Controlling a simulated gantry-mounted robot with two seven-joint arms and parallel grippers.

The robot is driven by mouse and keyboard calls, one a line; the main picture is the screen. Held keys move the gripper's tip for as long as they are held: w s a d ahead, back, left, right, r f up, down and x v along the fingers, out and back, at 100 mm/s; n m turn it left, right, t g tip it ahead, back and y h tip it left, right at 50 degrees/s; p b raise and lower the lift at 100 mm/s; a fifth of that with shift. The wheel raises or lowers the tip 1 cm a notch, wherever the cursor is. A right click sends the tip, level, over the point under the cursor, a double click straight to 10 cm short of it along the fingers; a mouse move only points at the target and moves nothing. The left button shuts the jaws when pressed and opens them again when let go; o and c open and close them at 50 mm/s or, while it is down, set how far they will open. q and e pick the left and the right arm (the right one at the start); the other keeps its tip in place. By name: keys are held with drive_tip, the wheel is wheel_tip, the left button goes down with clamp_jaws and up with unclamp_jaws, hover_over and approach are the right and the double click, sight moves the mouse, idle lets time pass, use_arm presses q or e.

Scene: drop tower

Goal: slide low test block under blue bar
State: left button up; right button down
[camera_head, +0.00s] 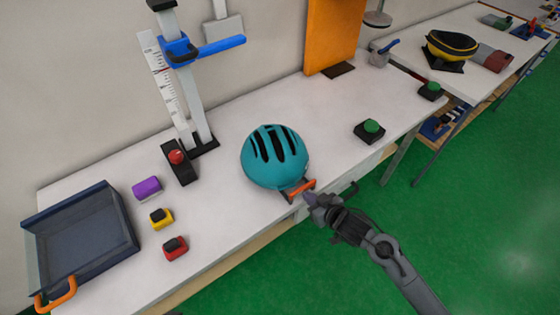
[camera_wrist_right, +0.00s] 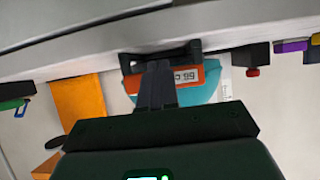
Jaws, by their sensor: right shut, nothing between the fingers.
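The blue bar (camera_head: 222,46) sticks out to the right from a blue clamp on the upright drop tower (camera_head: 176,95). I cannot tell which thing is the low test block; a purple block (camera_head: 147,188), a yellow block (camera_head: 162,218) and a red block (camera_head: 175,248) stand in a row left of the tower's front. My left gripper is not in view.
A black box with a red button (camera_head: 177,158) stands at the tower's foot. A dark tray (camera_head: 128,245) with an orange handle fills the left end of the table. A green button box (camera_head: 371,130) stands right of the helmet. An orange panel (camera_head: 333,35) stands behind.

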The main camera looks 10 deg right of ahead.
sight(296, 181)
drive_tip(key=shift+w, duration=0.1)
drive_tip(key=shift+w+a, duration=0.35)
drive_tip(key=shift+w, duration=0.25)
drive_tip(key=shift+w+a, duration=0.3)
drive_tip(key=shift+w, duration=0.3)
drive_tip(key=shift+w+a+b, duration=0.15)
drive_tip(key=shift+w+a, duration=0.2)
drive_tip(key=shift+w, duration=0.25)
drive_tip(key=shift+w+a+b, duration=0.15)
drive_tip(key=shift+w+a, duration=0.15)
drive_tip(key=shift+w, duration=0.35)
drive_tip(key=shift+w+a+b, duration=0.15)
drive_tip(key=shift+w+a, duration=0.2)
drive_tip(key=shift+w, duration=0.35)
drive_tip(key=shift+w, duration=0.15)
drive_tip(key=shift+w+a+b, duration=0.4)
drive_tip(key=shift+w+a, duration=0.1)
drive_tip(key=shift+w, duration=0.35)
drive_tip(key=shift+w+a+b, duration=0.35)
drive_tip(key=shift+w+a, duration=0.05)
drive_tip(key=shift+w, duration=0.35)
drive_tip(key=shift+w+a+b, duration=0.35)
drive_tip(key=shift+w+a, duration=0.05)
drive_tip(key=shift+w, duration=0.35)
drive_tip(key=shift+w+a, duration=0.25)
drive_tip(key=shift+w, duration=0.25)
